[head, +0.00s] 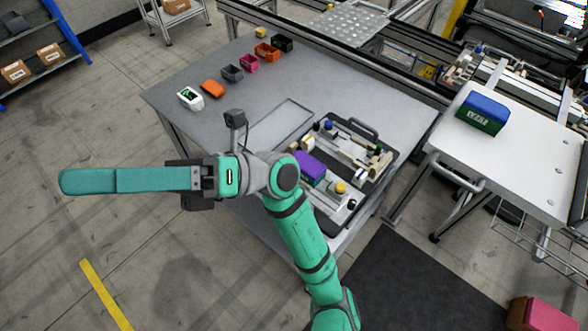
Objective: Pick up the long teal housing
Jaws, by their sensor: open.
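A long teal housing (125,181) with a rounded left end lies level at the left of the head view, above or in front of the grey floor. Its right end is at the black jaws of my gripper (193,185), which reach left from my teal arm. The jaws are open. The near end of the housing is partly hidden by the jaws, and I cannot tell whether they touch it.
A grey table (200,130) carries small coloured bins, a white device (190,98) and a black fixture tray (372,190) with a purple block (310,167). A green-and-blue box (483,112) stands on a white table (510,160). The floor at left is mostly clear.

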